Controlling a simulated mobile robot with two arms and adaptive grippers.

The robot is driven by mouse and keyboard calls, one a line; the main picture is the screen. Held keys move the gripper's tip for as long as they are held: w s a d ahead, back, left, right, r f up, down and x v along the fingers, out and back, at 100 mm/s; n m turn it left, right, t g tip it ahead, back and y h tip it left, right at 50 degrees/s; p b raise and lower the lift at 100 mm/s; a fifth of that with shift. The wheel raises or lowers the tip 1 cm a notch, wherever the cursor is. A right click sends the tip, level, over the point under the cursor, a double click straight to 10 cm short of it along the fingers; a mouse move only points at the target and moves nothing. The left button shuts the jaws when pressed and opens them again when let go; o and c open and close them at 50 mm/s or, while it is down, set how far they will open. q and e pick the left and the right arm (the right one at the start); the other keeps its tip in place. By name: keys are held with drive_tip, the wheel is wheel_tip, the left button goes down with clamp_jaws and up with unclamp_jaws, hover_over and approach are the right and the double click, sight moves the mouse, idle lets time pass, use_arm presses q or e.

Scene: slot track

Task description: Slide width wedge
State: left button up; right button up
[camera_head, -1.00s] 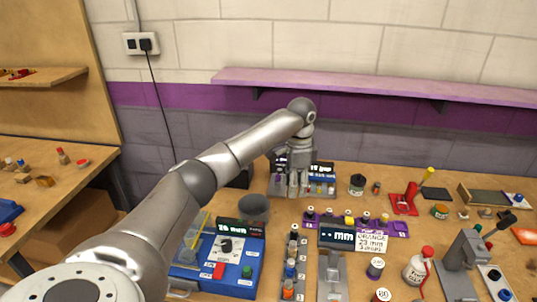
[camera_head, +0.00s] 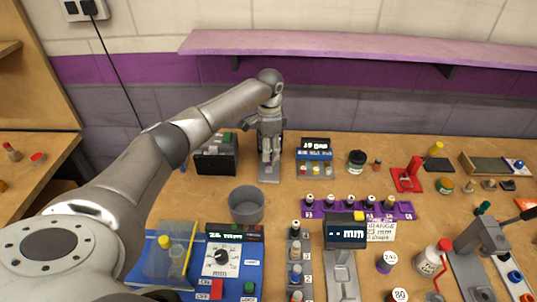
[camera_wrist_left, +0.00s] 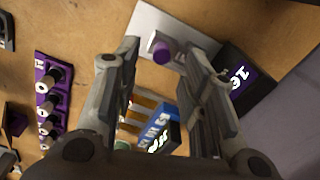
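A flat grey plate (camera_head: 269,179) lies on the bench under my left gripper (camera_head: 268,158). It also shows in the left wrist view (camera_wrist_left: 150,20), with a purple round knob (camera_wrist_left: 162,50) on it. In that view the left fingers (camera_wrist_left: 157,52) are apart, one on each side of the knob. A gap shows on both sides, so I see no grip on it. In the head view the gripper points down and hides the knob. No part is clearly marked as a width wedge. My right gripper is not in view.
A black box with a display (camera_head: 217,155) stands left of the plate, and a blue display unit (camera_head: 314,158) close on its right. A grey cup (camera_head: 246,205) stands in front. A purple rack (camera_head: 405,210) and a blue control box (camera_head: 238,257) are nearer. The wall shelf (camera_head: 350,48) hangs behind.

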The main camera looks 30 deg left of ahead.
sight(269, 164)
use_arm(q)
wheel_tip(269, 164, down, 3)
drive_tip(key=shift+a+r, duration=0.1)
drive_tip(key=shift+f, duration=0.65)
drive_tip(key=c, duration=0.9)
clamp_jaws()
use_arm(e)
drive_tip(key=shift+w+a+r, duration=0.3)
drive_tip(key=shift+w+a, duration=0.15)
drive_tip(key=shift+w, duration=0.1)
